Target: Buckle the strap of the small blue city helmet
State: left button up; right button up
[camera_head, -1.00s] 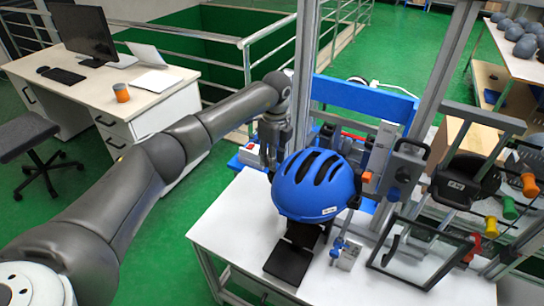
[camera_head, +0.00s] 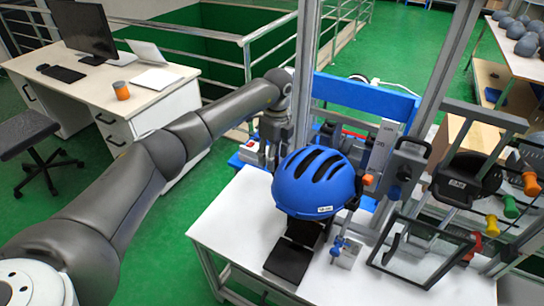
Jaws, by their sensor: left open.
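The blue helmet (camera_head: 314,184) with dark vents sits upright on a dark stand (camera_head: 290,259) on the white table. Its strap and buckle do not show from this side. My left gripper (camera_head: 271,166) points down just behind and left of the helmet, close to its far left edge. It is open, and its fingertips are partly hidden by the helmet. I cannot tell whether it touches the helmet. My right gripper is not in view.
Metal posts (camera_head: 303,85) and a blue frame (camera_head: 365,97) rise behind the helmet. A dark-framed panel (camera_head: 424,249) and coloured knobs stand at the right. The white table top (camera_head: 235,222) is clear left of the stand. A desk (camera_head: 158,85) stands at the back left.

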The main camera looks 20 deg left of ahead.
pick_arm(q)
notch_tip(320, 180, up, 11)
jog(key=shift+d+r, duration=0.15)
dwell(0.5)
